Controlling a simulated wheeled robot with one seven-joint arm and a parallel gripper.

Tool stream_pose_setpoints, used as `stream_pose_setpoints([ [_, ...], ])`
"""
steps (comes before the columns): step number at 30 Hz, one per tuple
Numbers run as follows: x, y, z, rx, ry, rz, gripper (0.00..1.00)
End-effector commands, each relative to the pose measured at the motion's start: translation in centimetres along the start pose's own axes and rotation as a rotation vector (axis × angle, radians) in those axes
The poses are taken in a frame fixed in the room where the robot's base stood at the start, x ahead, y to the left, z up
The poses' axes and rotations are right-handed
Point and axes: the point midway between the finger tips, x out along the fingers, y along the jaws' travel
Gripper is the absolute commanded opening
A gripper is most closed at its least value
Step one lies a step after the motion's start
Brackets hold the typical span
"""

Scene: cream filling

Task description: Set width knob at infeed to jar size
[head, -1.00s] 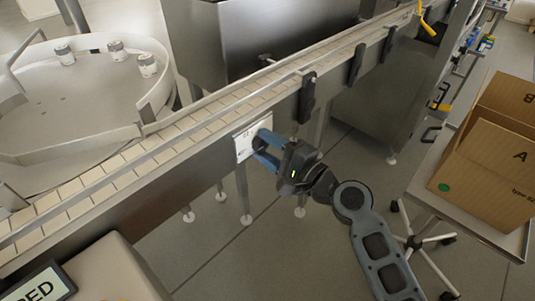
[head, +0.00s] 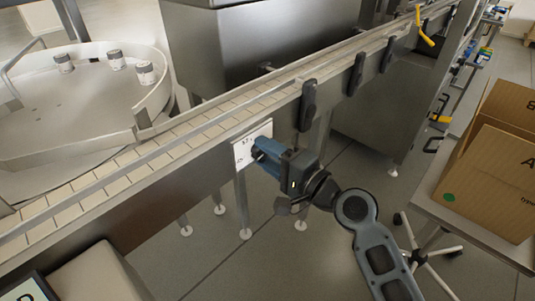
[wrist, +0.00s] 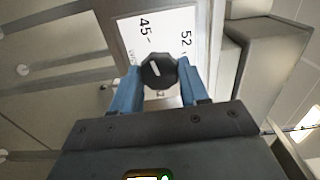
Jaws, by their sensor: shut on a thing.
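The width knob is a dark, many-sided knob (wrist: 158,70) with a white pointer line, in the wrist view. It sits on a white scale plate (wrist: 130,38) marked 45 and 52. The pointer runs slantwise; I cannot tell exactly which mark it meets. My gripper (wrist: 160,80) is shut on the knob, a blue finger on either side. In the head view my gripper (head: 262,150) reaches the white plate (head: 243,148) on the side of the conveyor, and the fingers hide the knob.
The conveyor (head: 150,150) runs diagonally, with black clamps (head: 308,104) along its rail. A round table (head: 80,110) with 3 jars (head: 115,60) stands at the left. Cardboard boxes (head: 490,170) sit on a cart at the right. Floor below the conveyor is open.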

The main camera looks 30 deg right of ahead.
Motion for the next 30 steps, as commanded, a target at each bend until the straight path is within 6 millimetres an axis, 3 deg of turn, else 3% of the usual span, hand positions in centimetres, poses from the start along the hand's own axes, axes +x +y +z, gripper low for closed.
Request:
stream_pose_setpoints([
  [2,0.0,0.1,0.1,0.0,-0.002,0.002,0.14],
  [3,0.0,0.1,0.1,0.0,-0.002,0.002,0.46],
  [10,0.0,0.1,0.1,0.001,-0.001,0.001,0.68],
  [20,-0.6,0.1,0.0,0.001,0.0,0.001,0.69],
  [30,-5.8,0.3,0.0,0.001,0.002,0.003,0.69],
])
